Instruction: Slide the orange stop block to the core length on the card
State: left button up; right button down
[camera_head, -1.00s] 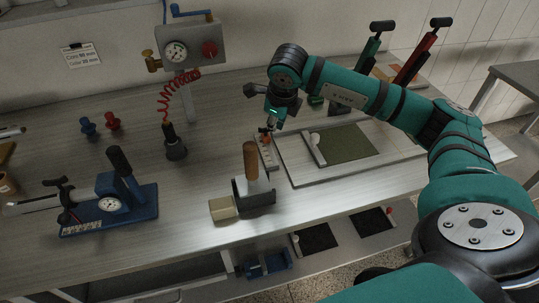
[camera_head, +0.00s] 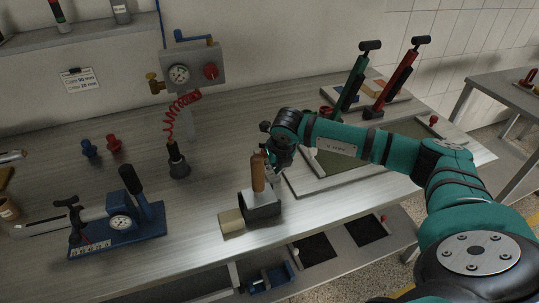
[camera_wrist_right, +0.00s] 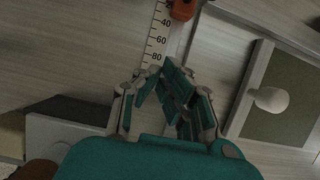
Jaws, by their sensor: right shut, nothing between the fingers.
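The orange stop block (camera_wrist_right: 182,9) is at the top of the right wrist view, on a white scale (camera_wrist_right: 160,38) with black marks. It sits just above the 40 mark, beyond my fingertips. My right gripper (camera_wrist_right: 172,72) is shut and empty, its fingertips beside the 80 mark and apart from the block. In the head view my right gripper (camera_head: 272,158) is behind the brown upright handle and hides the block. The card (camera_head: 79,81) hangs on the wall at left; it has a core line and a second line, with small blurred figures. My left gripper is not in view.
The brown handle (camera_head: 258,172) rises from a grey holder (camera_head: 262,206) close to my right gripper, with a beige block (camera_head: 231,221) alongside. A board with a green mat (camera_head: 348,165) lies to the right. A blue gauge fixture (camera_head: 118,236) stands at left.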

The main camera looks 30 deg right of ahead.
jog(key=shift+w+d+f+p, duration=0.1)
jog(key=shift+w+d+p, duration=0.1)
jog(key=shift+w, duration=0.5)
jog(key=shift+w+d+f+p, duration=0.15)
jog(key=shift+w+p, duration=0.1)
jog(key=shift+w, duration=0.4)
jog(key=shift+w+d+f+p, duration=0.1)
jog(key=shift+w+d+p, duration=0.1)
jog(key=shift+w, duration=0.5)
jog(key=shift+w+f+b, duration=0.15)
jog(key=shift+w+b, duration=0.45)
jog(key=shift+b, duration=0.4)
jog(key=shift+w+d, duration=0.1)
jog(key=shift+w, duration=0.05)
jog(key=shift+r, duration=0.2)
jog(key=shift+d+f, duration=0.1)
